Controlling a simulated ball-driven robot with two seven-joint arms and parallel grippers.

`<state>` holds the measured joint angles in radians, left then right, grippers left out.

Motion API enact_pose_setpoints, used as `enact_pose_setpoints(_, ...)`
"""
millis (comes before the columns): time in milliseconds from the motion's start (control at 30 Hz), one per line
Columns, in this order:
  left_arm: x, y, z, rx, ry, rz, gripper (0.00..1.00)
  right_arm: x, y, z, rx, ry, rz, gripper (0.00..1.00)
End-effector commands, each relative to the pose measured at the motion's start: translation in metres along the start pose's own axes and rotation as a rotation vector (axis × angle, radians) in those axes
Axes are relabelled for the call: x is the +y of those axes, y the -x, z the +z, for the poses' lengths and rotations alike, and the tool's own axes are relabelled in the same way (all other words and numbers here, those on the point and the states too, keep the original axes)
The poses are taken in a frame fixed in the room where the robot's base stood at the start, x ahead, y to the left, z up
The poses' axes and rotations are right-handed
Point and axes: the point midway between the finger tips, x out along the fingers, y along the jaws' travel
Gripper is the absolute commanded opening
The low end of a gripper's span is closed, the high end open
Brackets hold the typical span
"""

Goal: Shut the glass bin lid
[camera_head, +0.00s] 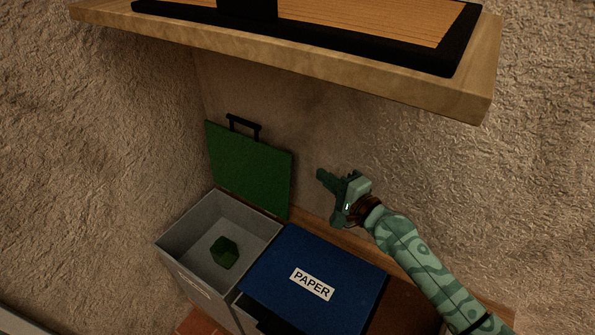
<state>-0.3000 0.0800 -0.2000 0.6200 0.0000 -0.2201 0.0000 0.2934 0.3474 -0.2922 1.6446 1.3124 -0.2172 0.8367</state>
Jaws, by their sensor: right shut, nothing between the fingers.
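The glass bin (178,253) is a grey open box at the lower left, with its front label too oblique to read. Its green lid (250,168) stands upright at the back edge, with a black handle (244,127) on top. A dark green object (224,252) lies inside the bin. My right gripper (322,176) is shut and empty, in the air to the right of the raised lid and apart from it, above the back of the blue lid. My left gripper is not in view.
A bin with a closed blue lid (330,265) marked PAPER stands right beside the grey bin. A wooden shelf (400,85) with a black-edged board (370,25) overhangs above. The rough wall (480,160) is close behind. Brown wooden surface (405,300) shows right of the blue lid.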

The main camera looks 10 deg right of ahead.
Motion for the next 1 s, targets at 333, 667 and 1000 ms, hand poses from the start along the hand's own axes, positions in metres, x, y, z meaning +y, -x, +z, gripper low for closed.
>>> enact_pose_setpoints(333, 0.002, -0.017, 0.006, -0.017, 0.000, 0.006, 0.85, 0.019, -0.024, -0.002, 0.002, -0.008, 0.008, 0.00)
enact_pose_setpoints(667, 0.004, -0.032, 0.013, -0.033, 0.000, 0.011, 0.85, 0.022, -0.082, -0.002, 0.001, -0.007, 0.011, 0.00)
enact_pose_setpoints(1000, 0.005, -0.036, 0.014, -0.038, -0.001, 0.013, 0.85, 0.020, -0.102, -0.002, 0.001, -0.005, 0.011, 0.00)
